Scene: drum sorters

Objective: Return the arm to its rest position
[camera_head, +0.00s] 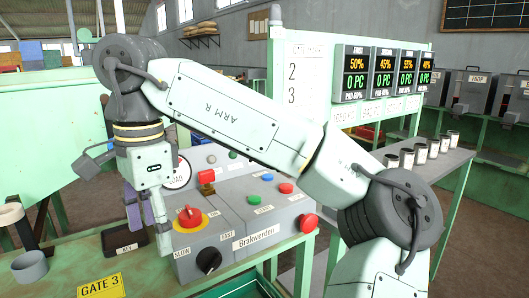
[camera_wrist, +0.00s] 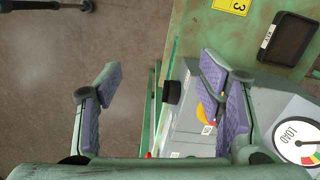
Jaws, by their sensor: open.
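My arm (camera_head: 220,110) is bent, rising from the lower right of the head view and reaching across to the upper left. My gripper (camera_head: 145,222) points down at its far end, in front of the left side of the grey control box (camera_head: 255,222). In the wrist view my gripper (camera_wrist: 160,78) has its two purple-padded fingers wide apart, with nothing between them but the floor, the table edge and part of the box. The right finger covers part of the yellow-ringed red knob, and I cannot tell whether it touches the box.
The box carries a red knob (camera_head: 190,215), a black dial (camera_head: 208,261), several buttons and a load gauge (camera_wrist: 300,144). A dark key tray (camera_head: 124,241) and a grey cup (camera_head: 30,266) are on the green table. Displays (camera_head: 353,73) and several cups stand behind, right.

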